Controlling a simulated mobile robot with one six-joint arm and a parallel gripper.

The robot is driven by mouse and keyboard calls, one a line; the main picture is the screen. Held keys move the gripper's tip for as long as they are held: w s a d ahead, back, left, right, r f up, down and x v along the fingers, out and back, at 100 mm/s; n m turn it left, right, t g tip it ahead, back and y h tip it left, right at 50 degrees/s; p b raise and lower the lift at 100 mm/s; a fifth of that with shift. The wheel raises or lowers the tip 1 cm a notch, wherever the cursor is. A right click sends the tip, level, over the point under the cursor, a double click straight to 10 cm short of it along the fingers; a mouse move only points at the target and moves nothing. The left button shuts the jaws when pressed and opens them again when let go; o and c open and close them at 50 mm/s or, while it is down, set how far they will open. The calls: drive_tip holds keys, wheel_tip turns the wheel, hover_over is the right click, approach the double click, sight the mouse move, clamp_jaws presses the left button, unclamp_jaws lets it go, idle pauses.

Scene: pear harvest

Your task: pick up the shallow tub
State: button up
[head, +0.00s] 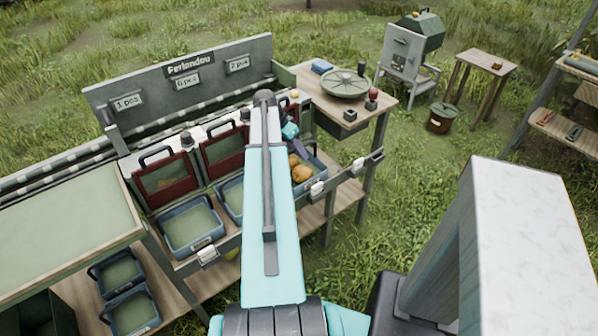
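Several blue-rimmed shallow tubs show in the head view. One tub (320,168), holding yellow-orange pears (301,173), sits at the right end of the bench's front row. An empty-looking tub (192,228) sits at the left of that row. Another tub (229,196) between them is partly hidden by my arm. I cannot tell which one the task means. My gripper (299,147) is small in view at the far end of my teal arm. It appears over or beside the back of the pear tub; whether it touches is unclear. Its finger opening is not readable.
Two more tubs (116,270) (131,312) stand on the lower shelf. Dark red handled gates (167,183) stand behind the front row. A side table (318,94) bears a round scale (345,83). Open grass lies to the right, with a stool (484,64) and bucket (441,118).

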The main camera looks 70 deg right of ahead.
clamp_jaws()
idle(1.5)
